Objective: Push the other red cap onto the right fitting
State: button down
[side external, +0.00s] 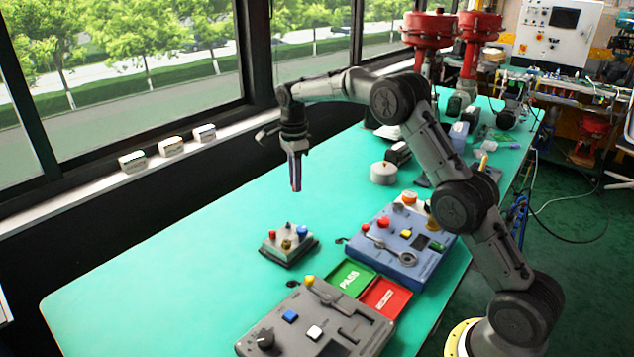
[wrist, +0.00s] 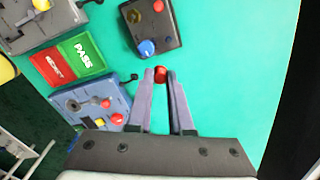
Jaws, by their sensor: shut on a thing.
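My gripper (side external: 296,187) points down and is held in the air above the table, behind and above the small valve positioner (side external: 290,257). In the wrist view my gripper (wrist: 161,76) is shut on a red cap (wrist: 160,74) at its fingertips. The positioner (wrist: 168,38) is ahead of the held cap and apart from it. It carries a blue part (wrist: 146,47), a red cap (wrist: 158,6) and a greyish fitting (wrist: 133,15). In the side view a brass-coloured part (side external: 286,244) shows at its front. I cannot tell which fitting is the right one.
A green PASS tray (side external: 350,279) and a red tray (side external: 386,297) lie between a blue-grey panel (side external: 400,262) and a dark grey panel (side external: 300,336). A round pale canister (side external: 383,173) stands farther back. The left of the green table (side external: 170,270) is clear.

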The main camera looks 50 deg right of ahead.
jog(key=f, duration=0.2)
jog(key=w+f, duration=0.1)
jog(key=w+a+f, duration=0.1)
jog(key=f, duration=0.1)
jog(key=shift+w+f, duration=0.15)
jog(key=shift+f, duration=0.2)
send_over(289, 225)
jog(key=shift+f, duration=2.35)
jog(key=shift+f, duration=0.8)
jog(key=c, duration=0.7)
grip_release()
jog(key=shift+c, duration=0.2)
